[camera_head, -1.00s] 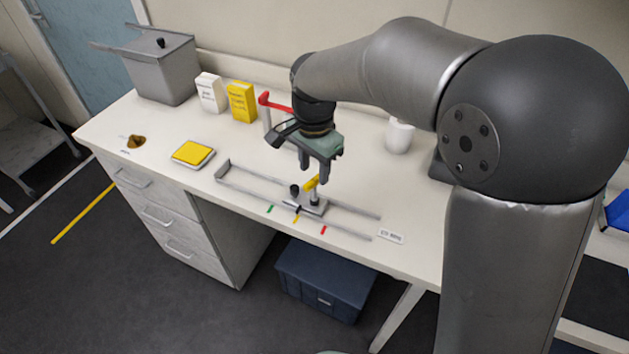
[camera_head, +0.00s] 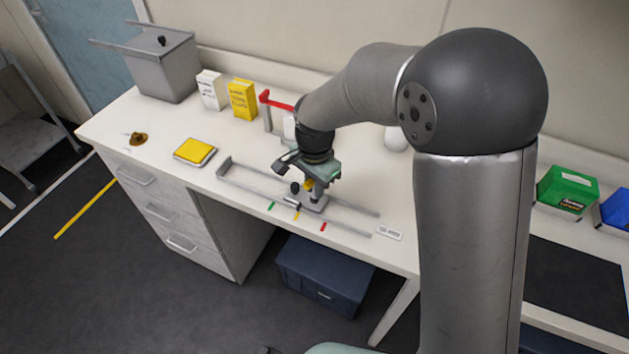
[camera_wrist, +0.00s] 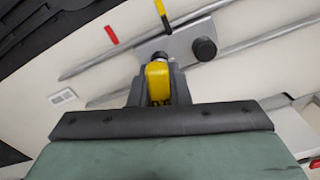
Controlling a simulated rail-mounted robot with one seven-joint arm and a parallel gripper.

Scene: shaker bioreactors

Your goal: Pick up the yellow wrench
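The yellow wrench (camera_head: 308,186) stands up from a small grey carriage (camera_head: 314,207) on the bench rails, partly hidden by my gripper (camera_head: 316,188). In the wrist view the wrench (camera_wrist: 158,80) sits between my two dark fingers (camera_wrist: 159,92), which lie close along both its sides with no clear gap. My gripper looks shut on it, directly above the carriage. The carriage plate (camera_wrist: 183,45) also shows there, beneath the wrench.
A black knob (camera_head: 295,187) rises from the carriage close beside my gripper. Two metal rails (camera_head: 250,182) run along the bench. A red-topped handle (camera_head: 275,101) and yellow box (camera_head: 243,100) stand behind. A yellow-topped pad (camera_head: 195,151) lies left.

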